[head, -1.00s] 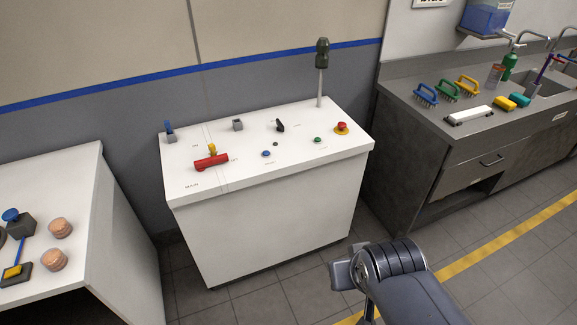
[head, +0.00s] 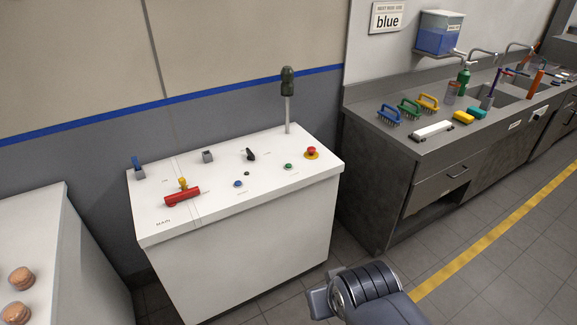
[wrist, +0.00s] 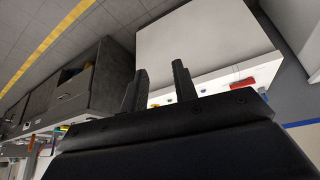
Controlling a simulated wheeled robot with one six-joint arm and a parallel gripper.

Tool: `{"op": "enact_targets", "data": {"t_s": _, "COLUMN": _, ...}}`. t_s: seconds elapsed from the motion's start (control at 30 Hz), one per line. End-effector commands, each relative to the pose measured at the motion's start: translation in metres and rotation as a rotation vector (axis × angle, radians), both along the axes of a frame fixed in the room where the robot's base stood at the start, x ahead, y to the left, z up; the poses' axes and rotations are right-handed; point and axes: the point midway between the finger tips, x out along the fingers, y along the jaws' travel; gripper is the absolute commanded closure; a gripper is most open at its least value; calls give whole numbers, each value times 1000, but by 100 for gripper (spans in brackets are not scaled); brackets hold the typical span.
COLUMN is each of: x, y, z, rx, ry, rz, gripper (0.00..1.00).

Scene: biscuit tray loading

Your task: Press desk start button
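The white desk (head: 240,230) stands in the middle of the head view with controls on its sloping top. A small green button (head: 288,166) sits at the right of the top, and a small blue button (head: 238,184) nearer its middle. The labels beside them are too small to read, so I cannot tell which is marked start. A red mushroom button on a yellow base (head: 311,153) is at the right end. In the wrist view my gripper (wrist: 160,68) has its two fingers apart, with nothing between them. The desk's white side (wrist: 195,35) shows beyond them.
The desk also bears a red handle (head: 182,196), a black knob (head: 250,154) and a dark-topped signal post (head: 288,85). A grey sink counter (head: 385,165) with brushes stands to the right. A white table (head: 60,260) with biscuits is at left.

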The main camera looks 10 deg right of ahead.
Motion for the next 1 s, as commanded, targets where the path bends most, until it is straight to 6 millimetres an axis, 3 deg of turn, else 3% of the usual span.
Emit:
{"op": "enact_targets", "data": {"t_s": 0.33, "x": 0, "y": 0, "z": 0, "rx": 0, "ry": 0, "rz": 0, "gripper": 100}}
{"op": "enact_targets", "data": {"t_s": 1.0, "x": 0, "y": 0, "z": 0, "rx": 0, "ry": 0, "rz": 0, "gripper": 100}}
